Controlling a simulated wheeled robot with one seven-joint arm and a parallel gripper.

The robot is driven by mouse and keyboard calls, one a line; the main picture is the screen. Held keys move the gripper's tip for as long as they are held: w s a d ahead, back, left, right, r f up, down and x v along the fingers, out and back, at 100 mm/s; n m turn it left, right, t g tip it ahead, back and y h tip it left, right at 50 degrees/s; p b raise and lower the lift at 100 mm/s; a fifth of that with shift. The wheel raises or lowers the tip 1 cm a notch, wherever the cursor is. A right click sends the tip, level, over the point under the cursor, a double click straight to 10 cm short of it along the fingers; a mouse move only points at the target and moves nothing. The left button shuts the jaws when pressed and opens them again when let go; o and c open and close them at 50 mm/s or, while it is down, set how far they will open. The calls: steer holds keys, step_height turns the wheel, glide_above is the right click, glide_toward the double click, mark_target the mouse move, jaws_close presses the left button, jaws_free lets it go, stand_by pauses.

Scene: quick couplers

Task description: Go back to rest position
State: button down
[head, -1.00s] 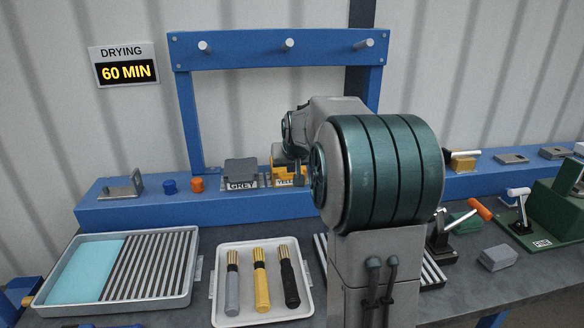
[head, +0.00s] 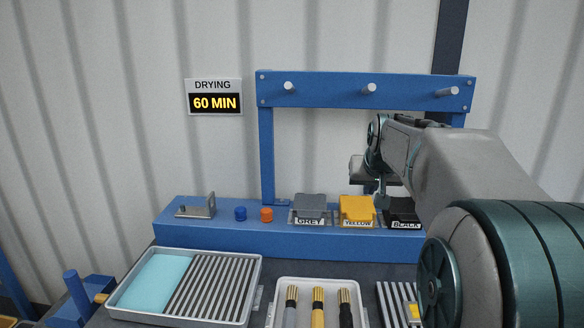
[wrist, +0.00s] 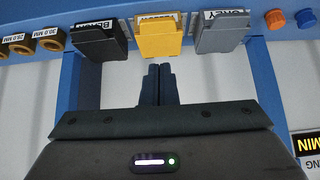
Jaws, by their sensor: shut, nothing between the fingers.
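My gripper (wrist: 158,84) shows in the wrist view with its two dark fingers together and nothing between them. It points toward the yellow box (wrist: 160,40), apart from it as far as I can tell. The head view shows my arm reaching in from the right, with its wrist in front of the blue frame near the black box (head: 402,212). The fingertips are too small to make out there. The grey box (head: 311,206) and the yellow box (head: 357,208) stand on the blue ledge with closed-looking lids.
A blue frame with pegs (head: 330,90) stands behind. Blue (head: 240,213) and orange (head: 266,214) caps and a metal bracket (head: 197,207) sit on the ledge. In front are a ribbed tray (head: 212,290) with a cyan pad and a white tray (head: 283,286) holding grey, yellow and black couplers.

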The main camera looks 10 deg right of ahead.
steer(key=s+a+f+n+g, duration=0.1)
steer(key=s+a+f, duration=0.3)
steer(key=s, duration=0.4)
steer(key=s+a+f+n+g+y+p, duration=0.1)
steer(key=s+a+f+g, duration=0.1)
steer(key=s+a+f, duration=0.3)
steer(key=s+a+f+n+g+y+p, duration=0.1)
steer(key=s+a+f, duration=0.3)
steer(key=s, duration=0.8)
steer(key=shift+s+a+f+g, duration=0.25)
steer(key=shift+a+f+g, duration=0.05)
steer(key=shift+a, duration=0.9)
